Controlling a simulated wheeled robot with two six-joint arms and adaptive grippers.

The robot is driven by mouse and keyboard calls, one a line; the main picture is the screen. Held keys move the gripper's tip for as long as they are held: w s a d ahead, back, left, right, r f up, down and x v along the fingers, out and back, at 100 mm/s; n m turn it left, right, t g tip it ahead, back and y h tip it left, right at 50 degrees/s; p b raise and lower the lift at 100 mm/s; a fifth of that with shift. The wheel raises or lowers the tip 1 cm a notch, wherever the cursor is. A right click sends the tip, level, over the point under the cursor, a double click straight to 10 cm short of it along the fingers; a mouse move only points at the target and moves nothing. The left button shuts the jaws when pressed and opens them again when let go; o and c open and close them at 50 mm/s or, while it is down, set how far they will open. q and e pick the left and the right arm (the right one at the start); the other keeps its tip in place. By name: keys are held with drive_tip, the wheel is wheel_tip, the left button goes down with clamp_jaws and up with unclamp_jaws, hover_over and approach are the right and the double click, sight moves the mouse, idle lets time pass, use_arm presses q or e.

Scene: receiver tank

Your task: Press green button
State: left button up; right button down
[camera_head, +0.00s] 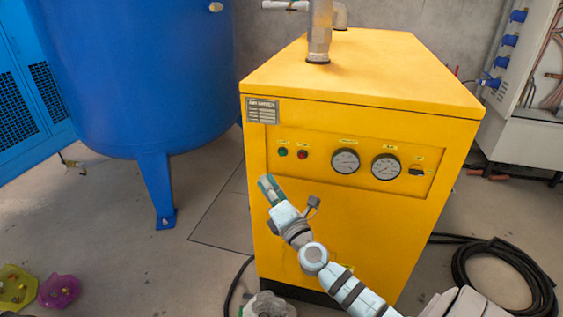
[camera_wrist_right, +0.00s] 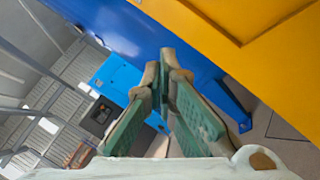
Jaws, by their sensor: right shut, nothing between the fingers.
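The green button (camera_head: 283,152) is a small round button at the upper left of the recessed panel on the yellow cabinet (camera_head: 300,215). A red button (camera_head: 303,154) sits just to its right. My right gripper (camera_head: 267,182) is below and slightly left of the green button in the head view, apart from it in the picture. In the right wrist view my right gripper (camera_wrist_right: 167,65) is shut and empty, its green pads close together. The buttons are not visible in that view.
Two gauges (camera_head: 345,161) and a black switch (camera_head: 416,171) lie right of the buttons. A blue tank (camera_head: 140,80) stands left of the cabinet. A black hose (camera_head: 505,255) is on the floor at right. Colourful items (camera_head: 58,291) lie at lower left.

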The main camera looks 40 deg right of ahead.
sight(282, 153)
drive_tip(key=shift+d, duration=0.1)
